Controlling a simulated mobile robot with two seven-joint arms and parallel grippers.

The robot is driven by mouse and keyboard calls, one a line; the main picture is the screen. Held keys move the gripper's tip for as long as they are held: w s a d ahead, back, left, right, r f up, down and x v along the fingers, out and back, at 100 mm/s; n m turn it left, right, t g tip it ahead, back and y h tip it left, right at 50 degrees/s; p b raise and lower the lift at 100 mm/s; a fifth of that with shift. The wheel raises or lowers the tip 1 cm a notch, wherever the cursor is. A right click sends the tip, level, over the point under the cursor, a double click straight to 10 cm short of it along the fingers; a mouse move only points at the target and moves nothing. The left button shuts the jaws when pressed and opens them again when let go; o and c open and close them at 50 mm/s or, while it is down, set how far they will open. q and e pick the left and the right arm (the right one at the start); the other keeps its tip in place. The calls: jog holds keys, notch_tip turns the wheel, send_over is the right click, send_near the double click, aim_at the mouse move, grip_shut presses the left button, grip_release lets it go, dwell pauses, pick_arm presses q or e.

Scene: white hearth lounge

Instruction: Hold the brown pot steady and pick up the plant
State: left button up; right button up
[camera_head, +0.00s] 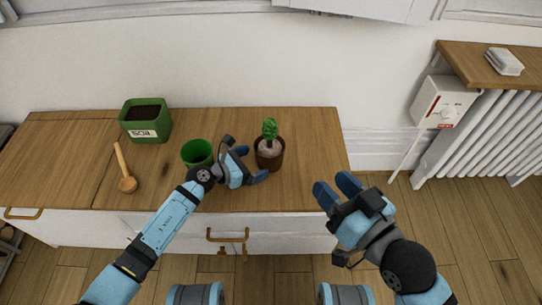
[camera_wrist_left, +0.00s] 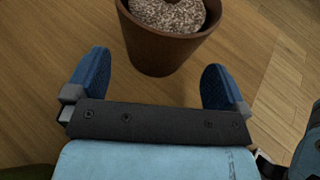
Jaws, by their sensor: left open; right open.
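The brown pot (camera_head: 277,161) stands upright on the wooden cabinet top, with pale speckled soil and a small green plant (camera_head: 270,130) in it. In the left wrist view the pot (camera_wrist_left: 160,50) is just beyond the fingertips, between their lines; the plant is out of that picture. My left gripper (camera_head: 252,164) is open and empty, its fingers pointing at the pot from the left; it also shows in the left wrist view (camera_wrist_left: 156,80). My right gripper (camera_head: 336,190) is open and empty, off the cabinet's front right, away from the pot.
A green pot (camera_head: 197,152) stands just behind my left wrist. A green soil box (camera_head: 145,121) and a wooden scoop (camera_head: 125,172) are further left. The cabinet top (camera_head: 310,150) is clear right of the brown pot. A radiator (camera_head: 490,135) stands at the right wall.

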aim_at(258, 161)
pick_arm(q)
jog(key=b+x, duration=0.1)
jog(key=x, duration=0.3)
jog(key=shift+a, duration=0.1)
jog(key=shift+x, duration=0.85)
pick_arm(e)
jog(key=shift+w+f+g, duration=0.1)
jog(key=shift+f+g, duration=0.4)
jog(key=shift+f, duration=0.5)
pick_arm(q)
jog(key=shift+c, duration=0.2)
jog(key=c, duration=0.4)
pick_arm(e)
jog(key=shift+o, duration=0.4)
